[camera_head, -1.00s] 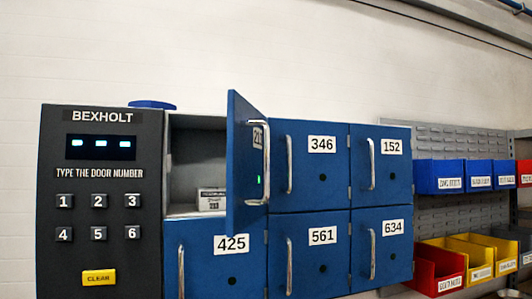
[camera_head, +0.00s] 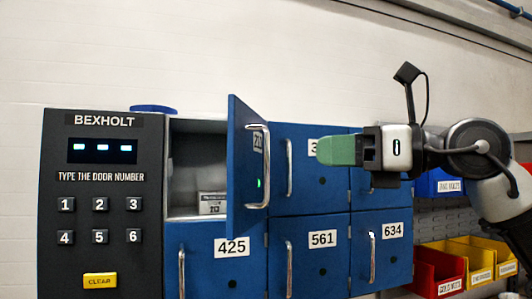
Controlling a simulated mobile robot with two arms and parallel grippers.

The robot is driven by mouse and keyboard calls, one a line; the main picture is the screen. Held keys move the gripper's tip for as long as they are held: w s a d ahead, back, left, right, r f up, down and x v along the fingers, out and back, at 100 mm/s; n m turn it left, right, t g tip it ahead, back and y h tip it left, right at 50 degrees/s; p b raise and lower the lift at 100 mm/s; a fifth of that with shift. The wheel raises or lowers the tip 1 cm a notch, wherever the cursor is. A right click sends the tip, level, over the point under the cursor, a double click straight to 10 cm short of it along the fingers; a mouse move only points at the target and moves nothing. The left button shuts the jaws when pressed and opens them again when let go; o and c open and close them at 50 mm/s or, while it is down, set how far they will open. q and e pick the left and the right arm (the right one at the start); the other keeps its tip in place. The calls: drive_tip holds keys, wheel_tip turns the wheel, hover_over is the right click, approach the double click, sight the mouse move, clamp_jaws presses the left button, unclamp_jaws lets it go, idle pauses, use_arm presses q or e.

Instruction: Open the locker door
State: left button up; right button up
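The blue locker door (camera_head: 241,170) at the top left of the locker block stands swung open toward me. Its number label is seen edge-on and cannot be fully read. A silver handle (camera_head: 264,168) and a small green light show on it. Behind it the open compartment (camera_head: 198,150) holds a small labelled box (camera_head: 212,203). My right gripper (camera_head: 328,151), with green fingertips, is in front of door 346, right of the open door and apart from it. Its fingers are seen from the side, so their gap does not show. My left gripper is not in view.
A dark keypad panel (camera_head: 150,200) with number keys and a yellow clear key (camera_head: 100,281) stands at left. Closed doors 425 (camera_head: 205,265), 561 (camera_head: 310,268) and 634 (camera_head: 383,262) fill the lower row. Coloured bins (camera_head: 436,272) are at right.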

drive_tip(key=p, duration=0.4)
hover_over(266, 196)
drive_tip(key=shift+w+r, duration=0.1)
drive_tip(key=shift+w, duration=0.25)
clamp_jaws()
